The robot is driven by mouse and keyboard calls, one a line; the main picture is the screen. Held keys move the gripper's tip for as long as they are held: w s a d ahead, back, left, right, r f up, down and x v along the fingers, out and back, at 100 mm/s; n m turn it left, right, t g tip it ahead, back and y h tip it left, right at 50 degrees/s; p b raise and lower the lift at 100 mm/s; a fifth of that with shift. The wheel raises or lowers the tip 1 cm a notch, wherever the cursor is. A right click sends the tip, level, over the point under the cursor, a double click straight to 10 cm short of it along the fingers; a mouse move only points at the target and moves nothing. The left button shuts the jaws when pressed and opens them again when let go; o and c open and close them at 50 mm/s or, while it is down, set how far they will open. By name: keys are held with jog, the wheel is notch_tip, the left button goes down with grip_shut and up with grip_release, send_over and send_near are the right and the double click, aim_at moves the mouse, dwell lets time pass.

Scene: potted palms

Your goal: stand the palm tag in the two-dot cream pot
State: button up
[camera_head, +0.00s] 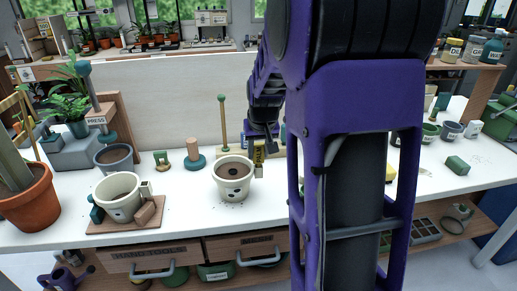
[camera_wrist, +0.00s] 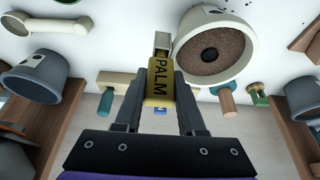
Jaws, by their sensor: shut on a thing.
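The palm tag (camera_wrist: 160,82) is yellow with dark lettering reading PALM and a pale stake (camera_wrist: 162,42). My gripper (camera_wrist: 161,75) is shut on it. In the head view the tag (camera_head: 259,154) hangs upright just right of a soil-filled cream pot (camera_head: 222,187), outside its rim. In the wrist view this pot (camera_wrist: 246,45) has a dark hole in its soil, and the stake end shows beside its rim; I cannot tell whether they touch. Dark dots mark its front, too small to count surely. Another cream pot (camera_head: 118,190) with dark marks stands on a wooden board at left.
A grey pot (camera_head: 113,158), a green-and-wood peg (camera_head: 195,155) and a tall green-knobbed post (camera_head: 223,122) stand nearby. A terracotta pot (camera_head: 30,205) is at far left. My arm hides the bench's middle right. The white bench front near the soil-filled pot is clear.

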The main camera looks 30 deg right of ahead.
jog(key=shift+f, duration=0.55)
jog(key=o, duration=1.6)
jog(key=shift+c, duration=0.2)
jog(key=shift+r, duration=0.1)
jog(key=shift+r+p, duration=2.85)
jog(key=shift+r, duration=1.1)
